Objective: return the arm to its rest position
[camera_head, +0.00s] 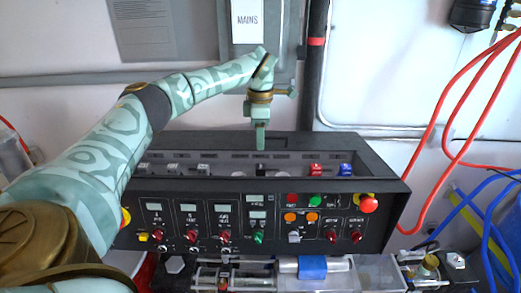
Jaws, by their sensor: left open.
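My left arm comes in from the lower left and reaches up over the black control panel (380,190). My left gripper (260,148) points down above the recessed top of the panel, near its middle, and is open. In this view its fingers overlap one another, and no object shows between them. I cannot tell whether the fingertips touch the panel. My right gripper is not in view.
The panel front carries knobs, small displays and a red emergency button (368,204). A grey box labelled MAINS (247,22) hangs on the wall behind. Red hoses (436,140) and blue hoses (487,225) hang at the right. Clear tubing and fittings lie below the panel.

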